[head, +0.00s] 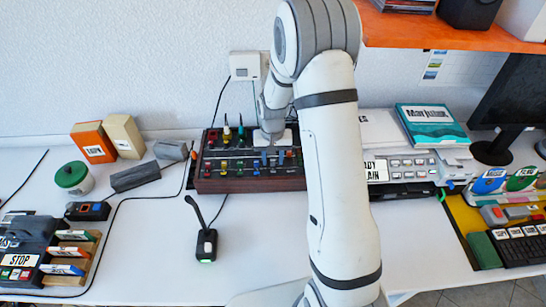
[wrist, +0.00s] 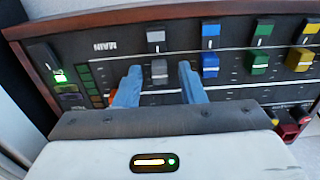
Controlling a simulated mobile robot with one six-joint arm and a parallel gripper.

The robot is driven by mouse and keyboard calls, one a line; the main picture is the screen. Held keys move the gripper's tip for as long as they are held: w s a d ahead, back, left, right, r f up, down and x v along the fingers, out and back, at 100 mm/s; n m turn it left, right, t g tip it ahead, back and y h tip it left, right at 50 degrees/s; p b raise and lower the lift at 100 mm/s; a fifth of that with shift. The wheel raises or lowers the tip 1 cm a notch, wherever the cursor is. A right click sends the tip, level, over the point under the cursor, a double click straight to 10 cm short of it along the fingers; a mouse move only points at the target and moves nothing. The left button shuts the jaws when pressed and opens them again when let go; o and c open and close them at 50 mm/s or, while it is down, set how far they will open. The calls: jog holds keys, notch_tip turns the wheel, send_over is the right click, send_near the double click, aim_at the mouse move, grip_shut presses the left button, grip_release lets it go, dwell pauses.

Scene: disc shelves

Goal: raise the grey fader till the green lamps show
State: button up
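The mixing desk (head: 250,185) is a dark panel with a wooden frame, standing against the back wall. In the wrist view the grey fader cap (wrist: 160,70) sits under the word MAIN's right side, below another grey cap (wrist: 155,38). My gripper (wrist: 160,76) has two blue fingers, apart, one on each side of the lower grey cap, with gaps showing. A column of green lamps (wrist: 90,80) left of the fader looks dark. In the head view my gripper (head: 272,158) is over the desk, and my arm hides part of it.
Blue (wrist: 210,64), green (wrist: 258,62) and yellow (wrist: 300,58) caps stand right of the grey fader. A lit green switch (wrist: 58,75) is at the panel's left. A microphone (head: 206,243) stands in front of the desk, with bare table around it.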

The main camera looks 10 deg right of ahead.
jog(key=shift+c, duration=0.2)
grip_shut()
jog(key=shift+w, duration=0.1)
jog(key=shift+w+d+b, duration=0.15)
jog(key=shift+w, duration=0.55)
jog(key=shift+w+d+b, duration=0.1)
jog(key=shift+w+b, duration=0.05)
jog(key=shift+w, duration=0.5)
jog(key=shift+o, duration=0.2)
grip_release()
